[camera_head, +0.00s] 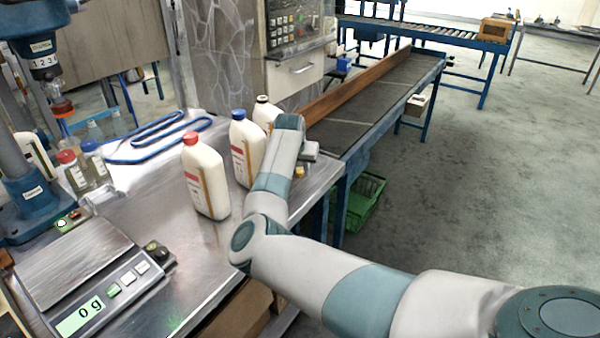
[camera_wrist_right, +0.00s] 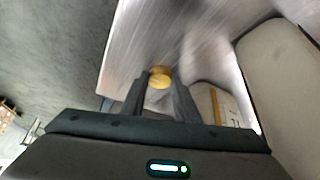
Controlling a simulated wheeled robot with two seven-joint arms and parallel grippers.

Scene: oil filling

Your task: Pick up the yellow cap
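The yellow cap (camera_wrist_right: 160,77) lies on the metal table (camera_wrist_right: 140,40), seen in the right wrist view between and just beyond my fingertips. In the head view the small yellow cap (camera_head: 299,172) shows beside my right forearm near the table's right edge. My right gripper (camera_wrist_right: 158,92) is open, its two dark fingers apart and pointing at the cap; I cannot tell whether they touch it. In the head view its fingers are mostly hidden by the arm. A white bottle (camera_head: 263,114) without a coloured cap stands just behind the arm. My left gripper is not in view.
A red-capped bottle (camera_head: 206,178) and a blue-capped bottle (camera_head: 246,150) stand left of my arm. A scale (camera_head: 88,292) reading 0 g sits at the front left. A conveyor (camera_head: 375,105) and a green crate (camera_head: 367,196) are beyond the table's right edge.

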